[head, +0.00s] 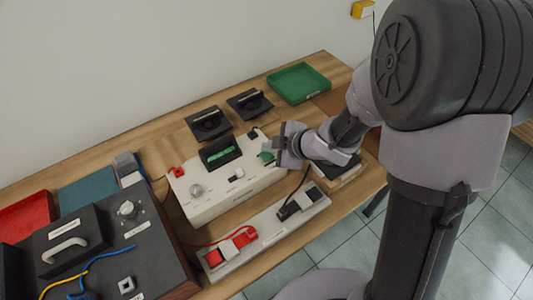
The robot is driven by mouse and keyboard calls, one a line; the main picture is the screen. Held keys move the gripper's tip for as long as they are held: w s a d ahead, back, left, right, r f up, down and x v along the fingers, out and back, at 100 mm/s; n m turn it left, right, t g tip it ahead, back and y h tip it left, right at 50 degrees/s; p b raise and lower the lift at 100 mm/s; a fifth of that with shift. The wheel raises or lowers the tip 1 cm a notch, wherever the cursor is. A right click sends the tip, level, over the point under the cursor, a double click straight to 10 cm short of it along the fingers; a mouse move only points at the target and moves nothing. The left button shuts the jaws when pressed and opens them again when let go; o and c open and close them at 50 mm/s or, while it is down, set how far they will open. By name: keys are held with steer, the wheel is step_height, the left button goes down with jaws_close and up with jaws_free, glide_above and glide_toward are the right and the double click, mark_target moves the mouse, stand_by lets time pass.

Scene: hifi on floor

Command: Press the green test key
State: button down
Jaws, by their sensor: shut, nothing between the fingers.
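A white instrument box (213,207) stands on the wooden bench, with a dark display showing green (221,154), a round knob (197,190) and a small white switch (237,174) on it. A green key (266,156) shows at the right end of its top. My gripper (276,152) is shut and empty, right beside the green key at the box's right end. The gripper partly covers that end, and I cannot tell whether it touches the key. A small dark piece (252,135) sits at the box's back edge.
A dark panel box with a handle (66,250) and cables stands at the left. A pale strip (265,230) with a red clamp lies in front. Two black units (208,122) and a green tray (298,83) stand behind. A red tray (28,215) is far left.

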mark_target(269, 156)
steer(key=shift+f+b, duration=0.3)
steer(key=shift+f, duration=0.1)
steer(key=shift+f+b, duration=0.45)
steer(key=shift+f, duration=0.1)
stand_by(0.7)
steer(key=shift+r+p, duration=1)
step_height(269, 156, up, 5)
steer(key=p, duration=0.5)
